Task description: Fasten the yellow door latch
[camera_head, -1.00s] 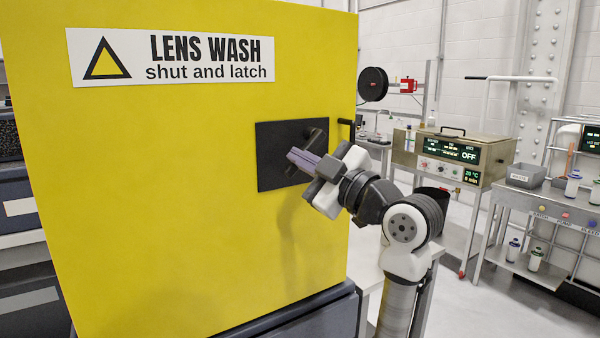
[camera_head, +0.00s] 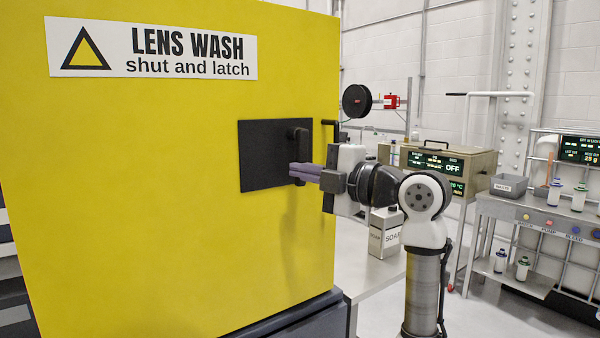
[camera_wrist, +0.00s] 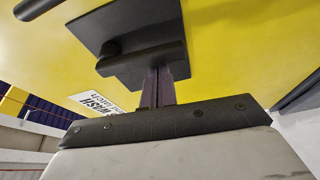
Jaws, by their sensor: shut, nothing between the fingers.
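The yellow door (camera_head: 150,220) fills the left of the head view and carries a "LENS WASH shut and latch" sign. A black latch plate (camera_head: 262,165) is on the door near its right edge, with a dark latch handle (camera_head: 299,143) standing out from it. My gripper (camera_head: 293,172) is shut and empty, its purple fingers together at the lower end of the handle. In the wrist view the handle (camera_wrist: 140,58) crosses just beyond the fingertips (camera_wrist: 160,72). I cannot tell whether they touch it.
A second dark handle-like bar (camera_head: 331,130) stands at the door's right edge. A soap container (camera_head: 384,235) sits on the bench behind my arm. An instrument box (camera_head: 440,165) and a cart with bottles (camera_head: 525,210) stand to the right.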

